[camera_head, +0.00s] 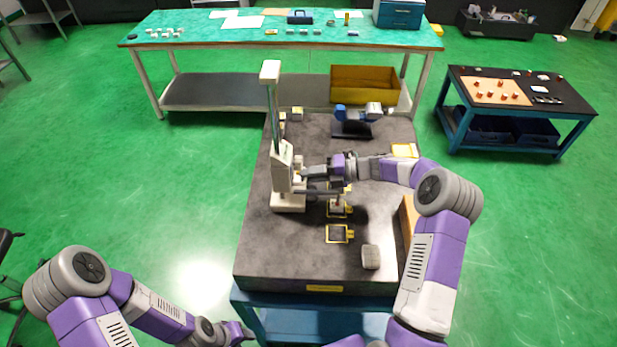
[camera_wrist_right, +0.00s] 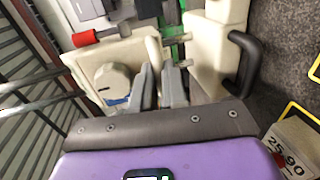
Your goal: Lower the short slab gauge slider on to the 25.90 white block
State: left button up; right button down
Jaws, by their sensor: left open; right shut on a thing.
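The slab gauge, with a tall column (camera_head: 272,105) and a cream base (camera_head: 288,202), stands upright on the dark slab. Its cream slider (camera_head: 283,172) is on the column; the wrist view shows it close up, with a round knob (camera_wrist_right: 112,83). My right gripper (camera_head: 310,172) is shut at the slider, its grey fingers (camera_wrist_right: 160,85) at the cream body; the gripped part is mostly hidden. The white block marked 25.90 (camera_wrist_right: 293,148) lies at the wrist view's lower right, apart from the fingers. My left gripper (camera_head: 240,334) is open and empty, low at the front left.
A yellow-framed dark square (camera_head: 338,234) and a grey block (camera_head: 370,257) are on the slab (camera_head: 270,245) near its front. A blue and white instrument (camera_head: 355,117) stands at the back. A green-topped bench (camera_head: 225,38) is behind; a side table (camera_head: 500,92) is right.

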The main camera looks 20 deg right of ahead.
jog(key=shift+s+f, duration=0.1)
jog(key=shift+f, duration=0.2)
jog(key=c, duration=1.2)
grip_release()
jog(key=shift+d, duration=0.1)
jog(key=shift+o, duration=0.2)
jog(key=shift+r, duration=0.1)
jog(key=v, duration=0.7)
jog(key=shift+d, duration=0.25)
jog(key=shift+r, duration=0.15)
